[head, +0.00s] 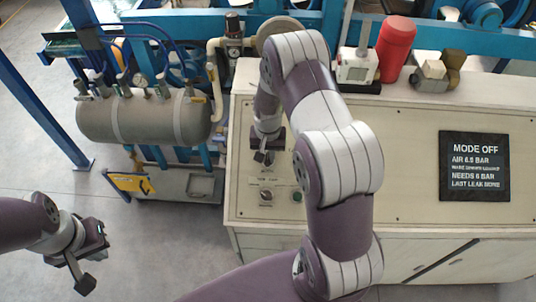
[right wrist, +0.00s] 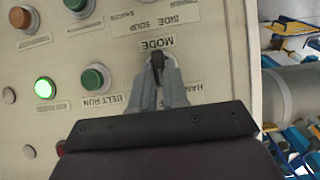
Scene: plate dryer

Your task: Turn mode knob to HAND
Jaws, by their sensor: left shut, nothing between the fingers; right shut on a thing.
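My right gripper (right wrist: 158,68) is shut on the dark mode knob (right wrist: 157,63) on the cream panel. The label MODE (right wrist: 156,43) reads upside down just beyond the fingertips, and a partly covered label starting HAN (right wrist: 195,88) lies right of the fingers. In the head view my right gripper (head: 262,157) is at the left part of the cabinet top, and the knob it holds cannot be made out there. A black display (head: 474,166) reads MODE OFF. My left gripper (head: 84,276) is shut and empty over the floor at the lower left.
Beside the knob, the panel has a lit green button (right wrist: 45,88), a darker green button (right wrist: 95,77) and a brown button (right wrist: 22,18). A grey tank (head: 145,118) stands left of the cabinet (head: 400,190). A red cylinder (head: 396,45) stands at the back.

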